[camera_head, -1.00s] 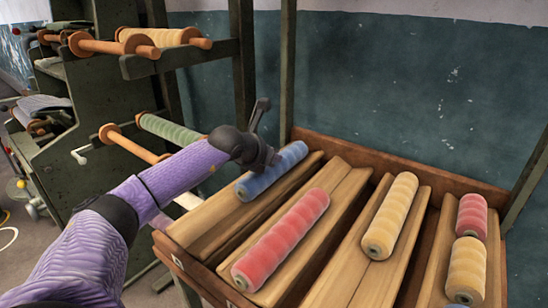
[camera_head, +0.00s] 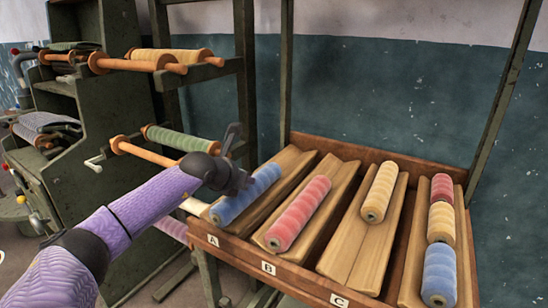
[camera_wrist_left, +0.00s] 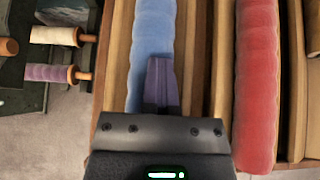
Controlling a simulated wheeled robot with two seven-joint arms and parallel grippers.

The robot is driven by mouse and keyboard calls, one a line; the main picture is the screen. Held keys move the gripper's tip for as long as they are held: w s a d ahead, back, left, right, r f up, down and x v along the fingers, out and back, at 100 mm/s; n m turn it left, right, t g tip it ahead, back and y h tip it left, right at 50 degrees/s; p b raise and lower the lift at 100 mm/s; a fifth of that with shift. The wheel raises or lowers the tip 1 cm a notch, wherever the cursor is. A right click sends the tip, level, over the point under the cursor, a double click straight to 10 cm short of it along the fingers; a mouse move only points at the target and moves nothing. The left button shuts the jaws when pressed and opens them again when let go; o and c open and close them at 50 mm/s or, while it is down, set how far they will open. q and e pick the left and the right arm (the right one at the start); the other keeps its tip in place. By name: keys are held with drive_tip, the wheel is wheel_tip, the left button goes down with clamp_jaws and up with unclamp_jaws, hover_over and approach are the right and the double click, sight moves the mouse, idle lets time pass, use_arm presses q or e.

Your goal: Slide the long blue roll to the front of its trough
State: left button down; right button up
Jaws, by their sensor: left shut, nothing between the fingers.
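The long blue roll (camera_head: 238,202) lies in the leftmost trough (camera_head: 290,168), marked A, with its front end close to the trough's front. It also shows in the left wrist view (camera_wrist_left: 153,28), running up the middle. My left gripper (camera_head: 244,182) is over the roll; its dark body hides part of the roll in the head view. In the left wrist view its fingers (camera_wrist_left: 160,80) are shut with nothing between them and overlap the roll. I cannot tell whether they touch it. My right gripper is not in view.
A long red roll (camera_head: 298,214) lies in trough B, just right. A yellow roll (camera_head: 379,192) lies in trough C. The rightmost trough holds red, yellow and short blue (camera_head: 439,275) rolls. A green rack (camera_head: 118,100) with spools stands at left.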

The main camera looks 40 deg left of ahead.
use_arm(q)
drive_tip(key=shift+w+r, duration=0.2)
drive_tip(key=shift+r, duration=0.15)
drive_tip(key=shift+a, duration=0.1)
